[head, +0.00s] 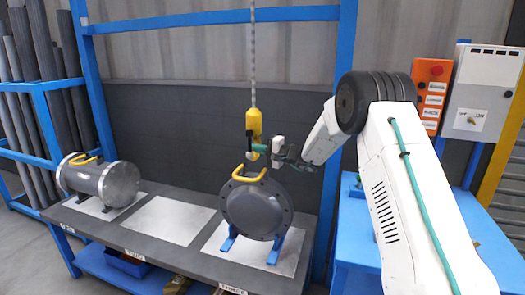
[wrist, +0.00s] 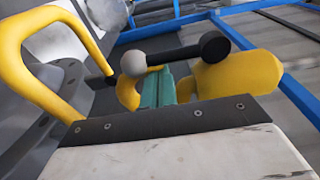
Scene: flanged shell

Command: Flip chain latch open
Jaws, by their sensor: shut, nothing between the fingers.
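A yellow chain hook (head: 254,126) hangs from a chain (head: 253,60) just above the right flanged shell (head: 258,212). In the wrist view the hook's yellow body (wrist: 240,76) is close ahead. A dark bar with a pale ball at one end and a black knob (wrist: 214,46) at the other crosses it; it looks like the latch. My gripper (head: 262,148) is at the hook's lower part, its teal fingers (wrist: 158,90) shut with nothing between them. They reach just under the bar in the picture; I cannot tell whether they touch it.
The shell's yellow handle (wrist: 55,40) arches close on the left in the wrist view. A second flanged shell (head: 100,183) lies at the left of the bench. A bare pale plate (head: 165,224) lies between them. A blue frame post (head: 345,60) stands near my arm.

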